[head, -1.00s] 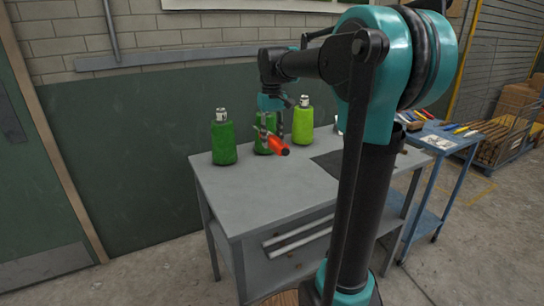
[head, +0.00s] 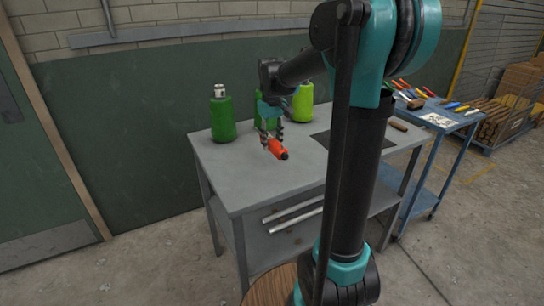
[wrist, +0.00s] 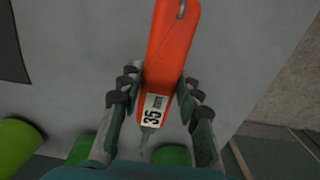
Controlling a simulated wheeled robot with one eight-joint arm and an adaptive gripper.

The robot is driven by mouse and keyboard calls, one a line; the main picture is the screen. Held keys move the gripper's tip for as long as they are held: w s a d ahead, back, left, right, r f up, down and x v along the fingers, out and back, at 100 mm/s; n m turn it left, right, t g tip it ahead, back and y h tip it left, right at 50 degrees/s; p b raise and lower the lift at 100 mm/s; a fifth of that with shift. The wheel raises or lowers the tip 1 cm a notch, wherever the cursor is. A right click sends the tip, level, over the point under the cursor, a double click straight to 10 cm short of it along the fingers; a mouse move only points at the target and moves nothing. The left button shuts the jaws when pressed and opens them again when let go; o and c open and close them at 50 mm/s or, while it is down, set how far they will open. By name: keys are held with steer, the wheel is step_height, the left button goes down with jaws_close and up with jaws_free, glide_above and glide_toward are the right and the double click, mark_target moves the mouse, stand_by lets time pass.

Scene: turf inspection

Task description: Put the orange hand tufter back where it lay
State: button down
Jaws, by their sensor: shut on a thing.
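My gripper (head: 270,138) is shut on the orange hand tufter (head: 277,149) over the left part of the grey table (head: 260,180). In the wrist view, the tufter (wrist: 168,50) lies between the two fingers of my gripper (wrist: 160,95). Its white label reads "35 mm", and a thin metal tip points back toward the palm. The tufter's dark end points right and toward the front of the table in the head view. I cannot tell how large the gap is between it and the tabletop.
A dark green bottle-like cone (head: 222,116) and a light green one (head: 302,103) stand at the table's back. Another green one (head: 262,124) is partly hidden behind my gripper. A dark mat (head: 322,138) lies at right. A blue cart (head: 437,122) holds tools. The table's front left is clear.

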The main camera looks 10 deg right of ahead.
mark_target(272, 164)
steer(key=shift+f, duration=3.05)
steer(key=shift+f, duration=0.1)
steer(key=c, duration=1.1)
jaws_free()
steer(key=shift+o, duration=0.2)
step_height(272, 164, up, 12)
steer(key=shift+r, duration=0.1)
